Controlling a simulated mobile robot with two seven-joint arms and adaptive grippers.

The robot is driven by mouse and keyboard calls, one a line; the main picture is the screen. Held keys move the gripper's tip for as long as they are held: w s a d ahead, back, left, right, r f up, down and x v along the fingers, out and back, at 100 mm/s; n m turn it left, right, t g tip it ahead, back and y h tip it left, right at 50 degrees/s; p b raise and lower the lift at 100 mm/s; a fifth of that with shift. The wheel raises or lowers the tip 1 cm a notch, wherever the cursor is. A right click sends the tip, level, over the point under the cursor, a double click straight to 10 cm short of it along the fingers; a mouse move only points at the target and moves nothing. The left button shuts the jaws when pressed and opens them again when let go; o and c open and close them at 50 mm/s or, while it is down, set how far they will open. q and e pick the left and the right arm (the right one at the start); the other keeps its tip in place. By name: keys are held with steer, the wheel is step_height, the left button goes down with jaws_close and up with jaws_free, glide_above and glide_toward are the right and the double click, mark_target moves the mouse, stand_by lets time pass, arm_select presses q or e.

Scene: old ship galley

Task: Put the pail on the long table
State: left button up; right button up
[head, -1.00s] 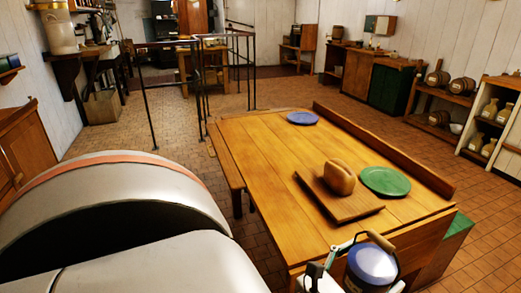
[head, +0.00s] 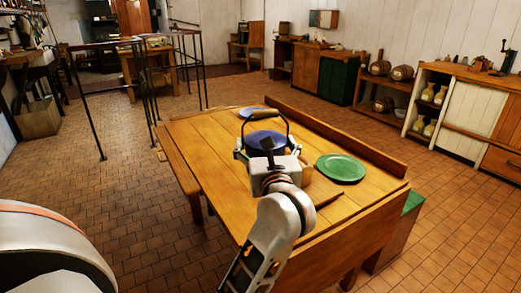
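The pail (head: 266,139) has a blue top and a dark bail with a wooden grip (head: 265,114) standing up. It appears upright over the middle of the long wooden table (head: 205,150). My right gripper (head: 267,152) is on the near side of the pail, its fingers showing at the pail's left and right sides, closed on it. The gripper and wrist hide the pail's lower part, so I cannot tell whether its bottom touches the table. My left gripper is out of view; only part of my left arm shows at the lower left.
A green plate (head: 341,168) lies right of the pail and a blue plate (head: 250,112) behind it. A raised ledge (head: 330,134) runs along the table's right side. Benches flank the table.

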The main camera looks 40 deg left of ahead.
arm_select(q)
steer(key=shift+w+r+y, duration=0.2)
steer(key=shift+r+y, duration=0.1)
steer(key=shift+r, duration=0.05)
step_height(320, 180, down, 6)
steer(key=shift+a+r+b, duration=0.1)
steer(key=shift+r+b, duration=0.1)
steer(key=shift+b, duration=0.7)
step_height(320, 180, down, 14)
steer(key=b, duration=0.3)
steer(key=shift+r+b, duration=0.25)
steer(key=shift+b, duration=0.05)
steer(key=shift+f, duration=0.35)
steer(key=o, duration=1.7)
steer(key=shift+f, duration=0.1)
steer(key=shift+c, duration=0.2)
arm_select(e)
steer(key=shift+w+a+f, duration=0.3)
steer(key=shift+w+a, duration=0.4)
steer(key=shift+a, duration=0.05)
steer(key=shift+r, duration=0.1)
